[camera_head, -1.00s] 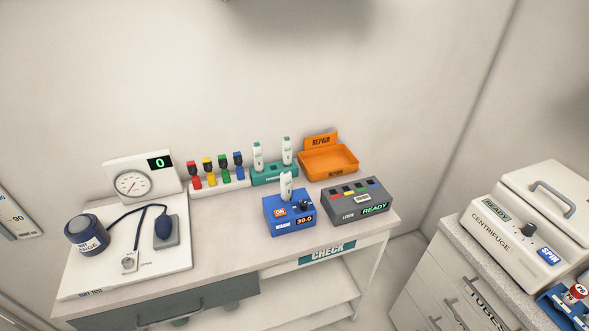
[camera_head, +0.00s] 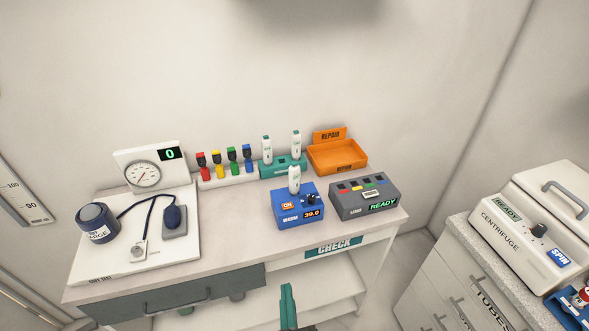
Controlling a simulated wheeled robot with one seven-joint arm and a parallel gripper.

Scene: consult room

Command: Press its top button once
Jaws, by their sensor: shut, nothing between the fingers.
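The task does not name its object, and no top button is clearly readable. A white handheld device (camera_head: 294,181) stands upright in the blue box (camera_head: 290,217), which has an ON label, a dark knob and a display that seems to read 39.0. Two similar white devices, a left one (camera_head: 267,149) and a right one (camera_head: 296,144), stand in a teal rack (camera_head: 281,170) behind it. My gripper (camera_head: 287,290) shows as a narrow teal tip at the bottom edge, shut and empty. It is in front of the table, apart from all these things.
A grey READY box (camera_head: 345,209) and an orange REPAIR tray (camera_head: 322,160) stand at the right. Coloured bottles (camera_head: 217,160) stand at the back. A gauge board (camera_head: 135,250) with a cuff fills the left. A centrifuge (camera_head: 540,240) is far right. The table front (camera_head: 240,245) is bare.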

